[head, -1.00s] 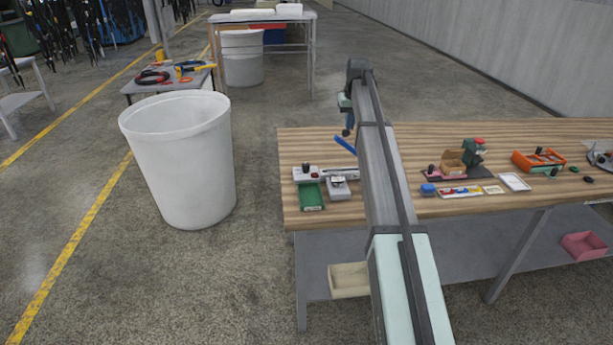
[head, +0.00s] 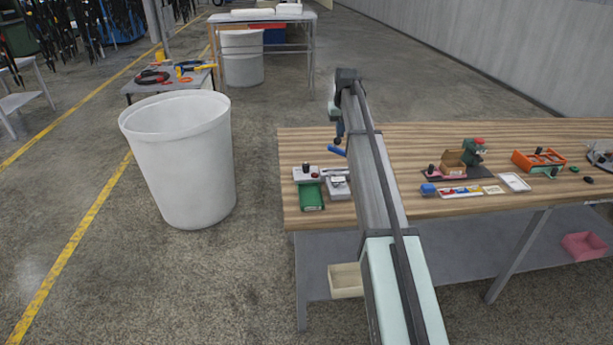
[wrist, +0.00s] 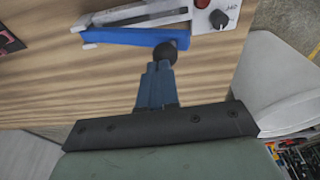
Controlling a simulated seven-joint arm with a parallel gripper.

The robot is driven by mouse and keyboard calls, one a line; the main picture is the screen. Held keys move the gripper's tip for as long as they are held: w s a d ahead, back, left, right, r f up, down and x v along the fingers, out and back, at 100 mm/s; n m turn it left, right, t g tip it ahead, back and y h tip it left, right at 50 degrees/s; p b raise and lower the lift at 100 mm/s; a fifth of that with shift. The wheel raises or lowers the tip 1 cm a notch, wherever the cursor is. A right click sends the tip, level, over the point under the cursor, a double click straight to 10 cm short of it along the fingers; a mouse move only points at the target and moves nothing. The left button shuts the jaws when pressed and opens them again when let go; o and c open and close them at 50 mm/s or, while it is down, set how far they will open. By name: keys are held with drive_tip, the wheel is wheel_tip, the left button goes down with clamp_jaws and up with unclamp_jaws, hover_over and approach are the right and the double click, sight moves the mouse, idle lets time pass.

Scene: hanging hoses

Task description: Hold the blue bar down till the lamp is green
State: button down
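The blue bar (head: 338,150) lies nearly level at the back left of the workbench. In the wrist view the blue bar (wrist: 125,36) runs beside a pale device (wrist: 207,14) and ends near a black ball knob (wrist: 165,53). My gripper (wrist: 164,66) has its blue fingers together, with the tips at the black ball; they look in contact, but the ball hides the exact meeting. In the head view my gripper (head: 339,130) is above the bar, partly hidden by my arm. The lamp (wrist: 202,3) on the device is red, cut by the picture's top edge.
A black dial (wrist: 219,19) sits beside the lamp. A green tray (head: 311,196) and small fixtures stand at the workbench's front left. A large white bin (head: 180,165) stands left of the bench.

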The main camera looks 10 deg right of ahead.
sight(329, 148)
drive_tip(key=shift+a+f, duration=0.55)
drive_tip(key=shift+f, duration=0.35)
drive_tip(key=shift+a+f, duration=0.55)
drive_tip(key=shift+f, duration=0.3)
drive_tip(key=shift+a+f, duration=0.3)
drive_tip(key=shift+f, duration=0.5)
drive_tip(key=shift+a+f, duration=0.25)
drive_tip(key=shift+f, duration=0.5)
drive_tip(key=shift+a+f, duration=0.3)
drive_tip(key=shift+f, duration=0.5)
drive_tip(key=shift+s+f, duration=0.1)
drive_tip(key=shift+f, duration=0.05)
drive_tip(key=shift+s+a+f, duration=0.15)
drive_tip(key=shift+s+f, duration=0.05)
idle(0.3)
drive_tip(key=shift+r, duration=0.15)
